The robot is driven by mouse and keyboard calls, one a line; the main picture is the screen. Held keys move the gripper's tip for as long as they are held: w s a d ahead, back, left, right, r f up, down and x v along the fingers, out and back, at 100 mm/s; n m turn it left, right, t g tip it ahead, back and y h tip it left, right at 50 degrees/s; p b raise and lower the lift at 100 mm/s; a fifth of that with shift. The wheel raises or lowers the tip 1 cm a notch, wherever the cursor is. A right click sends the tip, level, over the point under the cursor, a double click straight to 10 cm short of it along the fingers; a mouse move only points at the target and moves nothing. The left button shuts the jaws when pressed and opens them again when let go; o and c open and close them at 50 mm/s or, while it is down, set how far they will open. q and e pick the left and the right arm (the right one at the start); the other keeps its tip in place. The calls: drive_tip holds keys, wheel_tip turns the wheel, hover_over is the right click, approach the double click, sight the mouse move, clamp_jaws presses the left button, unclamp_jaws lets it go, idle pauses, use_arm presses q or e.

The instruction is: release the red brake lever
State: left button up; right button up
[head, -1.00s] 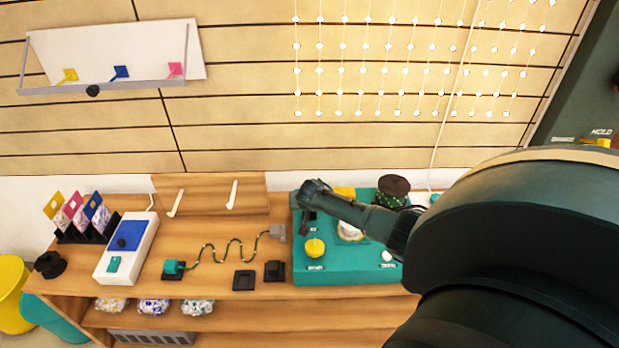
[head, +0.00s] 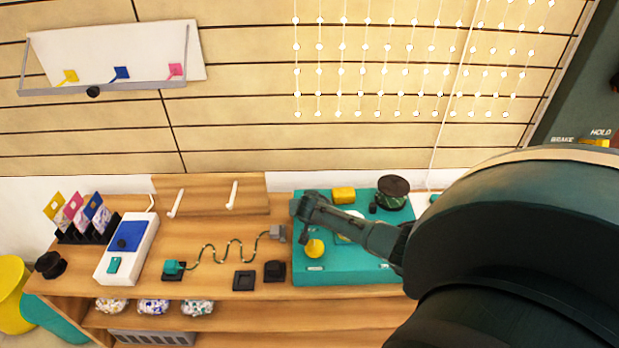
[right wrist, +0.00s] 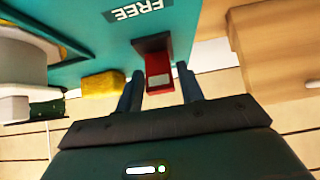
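The red brake lever (right wrist: 157,68) shows in the right wrist view on the teal panel (right wrist: 200,12), near a label reading FREE. My right gripper (right wrist: 162,90) is open, with one dark finger on each side of the lever's near end. A gap shows between the lever and the right finger; contact with the left finger is unclear. In the head view my right gripper (head: 301,218) is over the left edge of the teal box (head: 345,272), and the lever is hidden there. My left gripper is not in view.
The teal box also carries a yellow block (head: 343,195), a yellow knob (head: 315,248) and a dark green spool (head: 393,192). A slatted wall stands behind.

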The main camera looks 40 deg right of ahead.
drive_tip(key=shift+o, duration=1.1)
drive_tip(key=p+v, duration=0.2)
drive_tip(key=v, duration=1.1)
drive_tip(key=s+a+n+g+y, duration=0.1)
drive_tip(key=s+a+n+y, duration=0.25)
drive_tip(key=s+a, duration=0.8)
drive_tip(key=s+a+r+n+g+y, duration=0.1)
drive_tip(key=s+a+r+n, duration=0.25)
drive_tip(key=s, duration=0.25)
drive_tip(key=s+a+r+n+g+y, duration=0.1)
drive_tip(key=s+a+r+n+y, duration=0.15)
drive_tip(key=s+a, duration=0.35)
drive_tip(key=w+a+f+t, duration=0.2)
drive_tip(key=f+t, duration=0.1)
drive_tip(key=f, duration=0.2)
drive_tip(key=w+a+f+n+t+y, duration=0.1)
drive_tip(key=w+a+f+t, duration=0.1)
drive_tip(key=f+t, duration=0.1)
drive_tip(key=shift+w+f+y, duration=0.3)
drive_tip(key=shift+w+f, duration=0.05)
drive_tip(key=shift+f, duration=0.5)
